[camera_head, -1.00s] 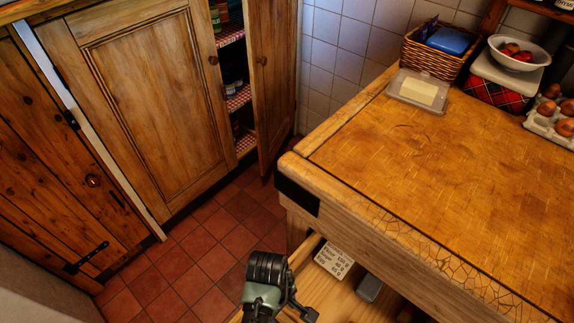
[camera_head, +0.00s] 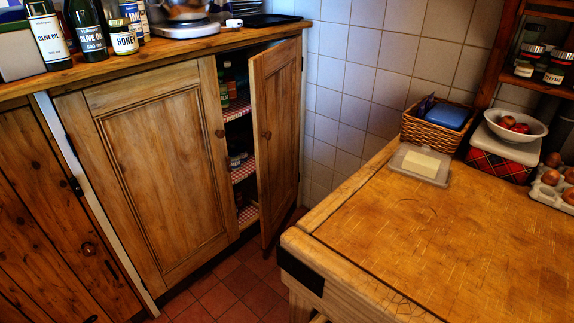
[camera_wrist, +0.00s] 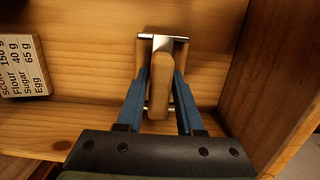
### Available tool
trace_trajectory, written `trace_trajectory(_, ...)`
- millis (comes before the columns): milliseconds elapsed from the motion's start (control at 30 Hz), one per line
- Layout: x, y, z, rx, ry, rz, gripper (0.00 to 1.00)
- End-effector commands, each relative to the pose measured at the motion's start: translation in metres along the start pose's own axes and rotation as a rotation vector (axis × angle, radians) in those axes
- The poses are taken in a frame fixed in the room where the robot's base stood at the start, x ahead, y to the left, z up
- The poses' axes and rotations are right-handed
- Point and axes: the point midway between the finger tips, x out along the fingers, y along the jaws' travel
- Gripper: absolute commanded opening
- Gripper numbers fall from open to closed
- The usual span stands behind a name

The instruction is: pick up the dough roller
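In the wrist view, the dough roller (camera_wrist: 159,82) lies in an open wooden drawer. It shows a rounded pale wooden handle pointing toward me and a metal and wood part behind it at the drawer's back wall. My gripper (camera_wrist: 161,78) has its two blue fingers on either side of the handle. A narrow gap shows at the right finger; whether the left finger touches is unclear. My gripper and the roller are out of the head view.
A recipe card (camera_wrist: 22,65) is at the drawer's left, and the drawer's side wall (camera_wrist: 275,75) is close on the right. In the head view, the worktop (camera_head: 440,240) holds a butter dish (camera_head: 420,164) and a wicker basket (camera_head: 437,128). A cabinet door (camera_head: 277,130) stands ajar.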

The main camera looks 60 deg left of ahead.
Motion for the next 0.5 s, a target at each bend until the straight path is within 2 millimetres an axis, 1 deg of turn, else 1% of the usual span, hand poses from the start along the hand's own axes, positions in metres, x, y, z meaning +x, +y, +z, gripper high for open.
trace_trajectory(33, -0.0001, 0.0001, 0.0000, 0.000, 0.000, 0.000, 0.25)
trace_trajectory(167, -0.0002, 0.0001, 0.0000, 0.000, 0.000, 0.000, 0.02)
trace_trajectory(200, -0.0002, 0.0001, 0.0000, 0.000, 0.000, 0.000, 0.00)
trace_trajectory(500, -0.0008, 0.0005, -0.0001, 0.000, 0.000, 0.001, 0.00)
